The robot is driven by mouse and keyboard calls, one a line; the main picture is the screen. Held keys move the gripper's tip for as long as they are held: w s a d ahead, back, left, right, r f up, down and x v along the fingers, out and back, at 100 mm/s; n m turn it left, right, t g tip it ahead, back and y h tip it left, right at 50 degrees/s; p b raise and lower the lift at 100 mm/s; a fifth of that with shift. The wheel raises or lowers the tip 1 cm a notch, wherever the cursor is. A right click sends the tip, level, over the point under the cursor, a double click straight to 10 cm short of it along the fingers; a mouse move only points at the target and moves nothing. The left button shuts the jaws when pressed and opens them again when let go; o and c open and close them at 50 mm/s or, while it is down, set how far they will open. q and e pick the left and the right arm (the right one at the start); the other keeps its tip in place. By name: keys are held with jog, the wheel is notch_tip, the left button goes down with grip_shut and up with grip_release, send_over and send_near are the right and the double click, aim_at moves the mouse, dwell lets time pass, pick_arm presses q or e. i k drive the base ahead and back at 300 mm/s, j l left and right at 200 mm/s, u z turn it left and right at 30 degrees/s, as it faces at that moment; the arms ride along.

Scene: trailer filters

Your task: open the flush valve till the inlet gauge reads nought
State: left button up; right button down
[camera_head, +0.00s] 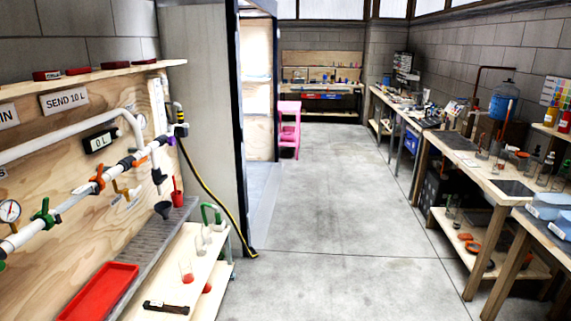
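A white pipe (75,199) runs along a plywood panel on the left. A round dial gauge (9,211) sits on the pipe near the left edge; its needle is too small to read. A green valve handle (45,216) is just right of the gauge. An orange valve handle (98,179) is farther along the pipe. A smaller orange-brown handle (126,190) hangs lower. I cannot tell which one is the flush valve, as no label for it is legible. Neither of my grippers is in view.
A dark display (98,141) reads 0 L below a "SEND 10 L" sign (64,99). A red tray (100,292) lies on the grey shelf below the pipe. A yellow-black hose (212,196) reaches the floor. Cluttered benches (480,184) line the right. The middle floor (335,220) is clear.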

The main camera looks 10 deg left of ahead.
aim_at(163, 180)
jog(key=i+u, duration=0.25)
jog(key=i, duration=0.5)
jog(key=i+l+u, duration=0.2)
jog(key=i, duration=0.6)
jog(key=j, duration=0.1)
